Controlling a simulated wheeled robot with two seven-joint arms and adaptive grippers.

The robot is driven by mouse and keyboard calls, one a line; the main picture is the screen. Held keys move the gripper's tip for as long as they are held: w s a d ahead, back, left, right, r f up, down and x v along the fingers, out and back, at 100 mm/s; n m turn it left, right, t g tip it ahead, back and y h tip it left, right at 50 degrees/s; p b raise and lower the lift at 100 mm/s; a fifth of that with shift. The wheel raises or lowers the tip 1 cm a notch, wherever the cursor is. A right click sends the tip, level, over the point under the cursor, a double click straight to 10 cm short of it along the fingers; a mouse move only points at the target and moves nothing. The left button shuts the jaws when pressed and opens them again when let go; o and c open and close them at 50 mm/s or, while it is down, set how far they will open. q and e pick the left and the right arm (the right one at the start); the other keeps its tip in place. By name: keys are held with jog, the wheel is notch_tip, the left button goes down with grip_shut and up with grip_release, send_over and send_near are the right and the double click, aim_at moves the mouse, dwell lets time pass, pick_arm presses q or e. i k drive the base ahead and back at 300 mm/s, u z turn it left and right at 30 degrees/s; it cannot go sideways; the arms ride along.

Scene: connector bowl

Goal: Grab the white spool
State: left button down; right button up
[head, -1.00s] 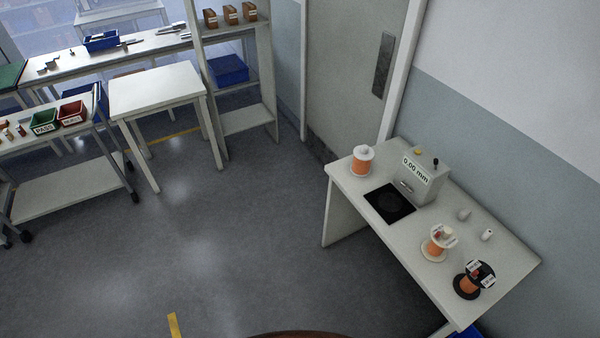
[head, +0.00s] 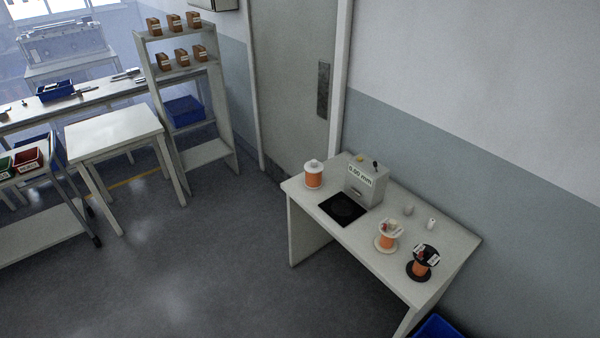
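A white spool (head: 386,236) wound with orange wire stands on the white table (head: 370,257) at the right, with small red and white pieces at its top. Another spool with orange winding and a white top (head: 313,175) stands at the table's far left corner. A black spool (head: 422,262) with orange winding stands close to the right of the white spool, near the table's front right end. Neither of my grippers shows in the head view.
A grey measuring device (head: 364,185) and a black pad (head: 342,209) sit on the table. Two small pale objects lie behind the spools. A blue bin (head: 437,328) is on the floor by the table's near end. A shelf rack (head: 207,152) and a small white table (head: 114,133) stand left. Open floor lies between.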

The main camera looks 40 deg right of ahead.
aim_at(314, 168)
jog(key=u, duration=0.15)
jog(key=i, duration=1.85)
jog(key=z, duration=0.55)
jog(key=i, duration=1.25)
jog(key=z, duration=1.65)
jog(key=i, duration=0.8)
jog(key=z, duration=0.65)
